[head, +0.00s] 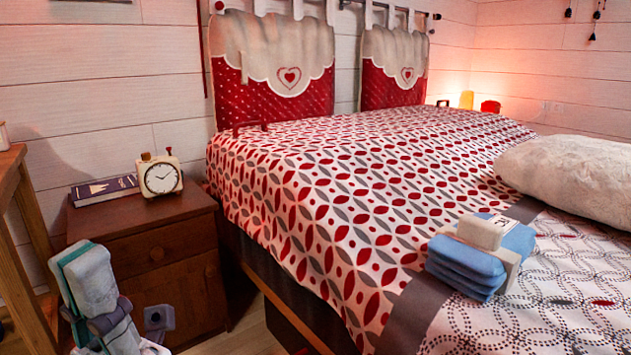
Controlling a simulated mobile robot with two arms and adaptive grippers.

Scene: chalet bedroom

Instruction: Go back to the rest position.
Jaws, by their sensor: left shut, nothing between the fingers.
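My left gripper (88,280) is at the lower left, in front of the wooden nightstand (165,255). It is shut with nothing in its fingers. It appears apart from the nightstand, and its lower part runs out of the picture at the bottom. My right gripper does not show in the head view.
A cream alarm clock (161,176) and a dark blue book (104,190) are on the nightstand. A blue folded stack (466,266) with a whitish block (482,231) on top lies on the bed (330,190). A wooden table (12,160) stands at the left edge.

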